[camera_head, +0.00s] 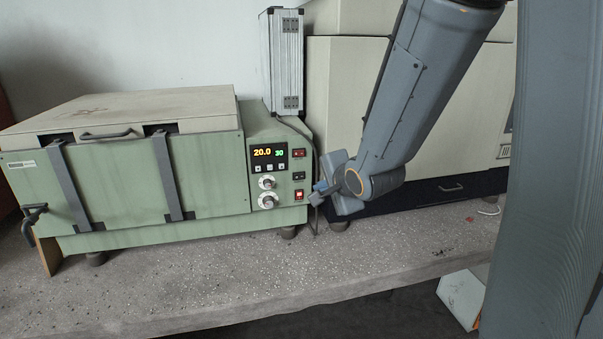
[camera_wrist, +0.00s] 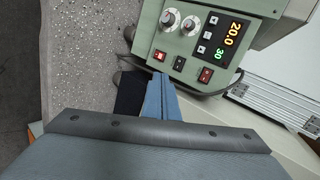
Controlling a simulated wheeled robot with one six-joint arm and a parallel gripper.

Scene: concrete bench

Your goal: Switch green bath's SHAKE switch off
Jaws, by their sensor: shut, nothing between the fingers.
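The green bath (camera_head: 130,180) stands on the bench at the left, lid closed. Its control panel (camera_head: 275,170) has a display reading 20.0 and 30, two knobs, and a column of three switches at the right edge. The top switch (camera_head: 299,153) is dark red, the middle switch (camera_head: 299,175) black, the bottom switch (camera_head: 299,195) bright red, seemingly lit. The three also show in the wrist view, the black one (camera_wrist: 179,63) between the red ones. Labels are too small to read. My gripper (camera_head: 317,196) is shut and empty, just right of the bottom switch; its fingertips (camera_wrist: 160,80) point at the panel, contact unclear.
A large beige machine (camera_head: 335,90) with a dark base stands right of the panel, behind my arm. A cable runs down beside the panel. The bench front (camera_head: 230,290) is clear.

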